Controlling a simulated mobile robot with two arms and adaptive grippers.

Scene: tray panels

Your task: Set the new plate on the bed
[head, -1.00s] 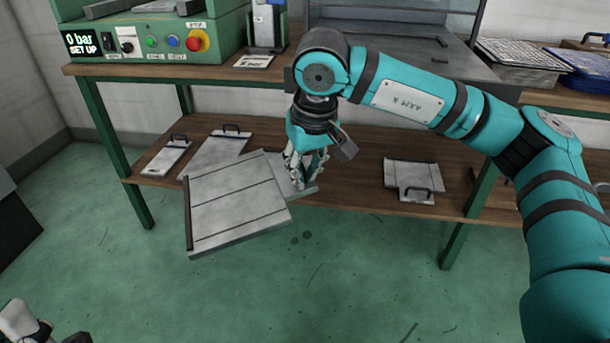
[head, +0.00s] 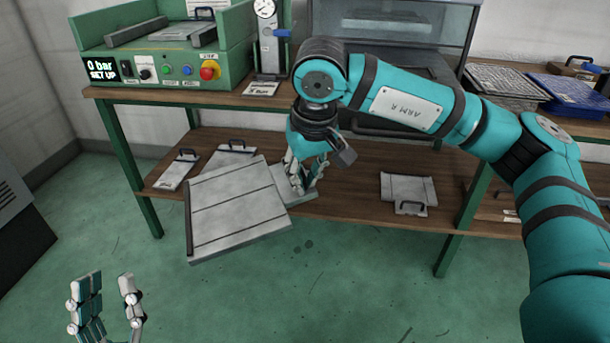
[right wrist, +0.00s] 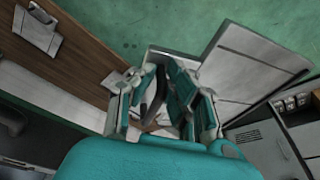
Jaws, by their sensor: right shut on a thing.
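The plate (head: 235,210), a large grey slab with dark grooves and a dark bar on its left edge, is held out in front of the lower shelf. My right gripper (head: 303,180) is shut on its handle end, at the plate's right side. In the right wrist view the fingers (right wrist: 163,100) close around a dark handle, with the plate (right wrist: 250,70) extending right. My left gripper (head: 108,305) is open and empty at lower left.
The green machine (head: 165,70) stands on the wooden bench, its display reading 0 bar, SET UP. A gauge stand (head: 268,40) is beside it. Other handled plates lie on the lower shelf (head: 345,180), left and right. Trays (head: 507,85) sit at right. The floor in front is clear.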

